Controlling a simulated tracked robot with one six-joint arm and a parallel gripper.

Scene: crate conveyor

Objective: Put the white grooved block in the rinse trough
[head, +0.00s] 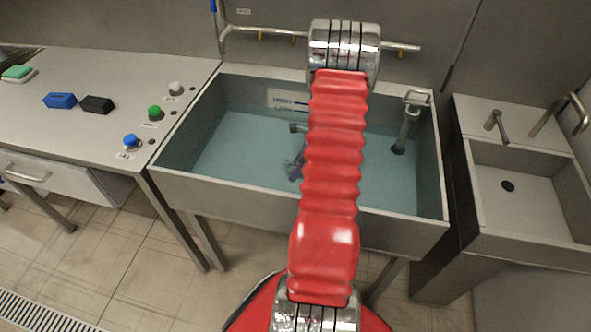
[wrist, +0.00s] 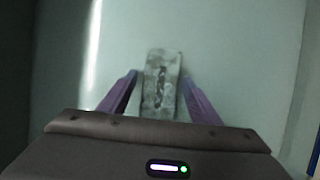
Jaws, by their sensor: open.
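The rinse trough (head: 230,196) is the large grey basin of bluish water in the middle of the head view. My arm reaches over it, and part of my gripper (head: 297,165) shows low in it, mostly hidden by the arm. In the wrist view my gripper (wrist: 158,77) is open, its two purple fingers apart. A pale, mottled grooved block (wrist: 162,58) with a dark slot lies between and just beyond the fingertips, over a pale greenish surface. I cannot tell whether the fingers touch it. The arm hides the block in the head view.
A bench at left holds a blue block (head: 60,101), a black block (head: 97,104), a green piece (head: 17,73) and several push buttons. A chrome pipe runs behind the trough. A smaller sink (head: 530,190) with taps stands at right.

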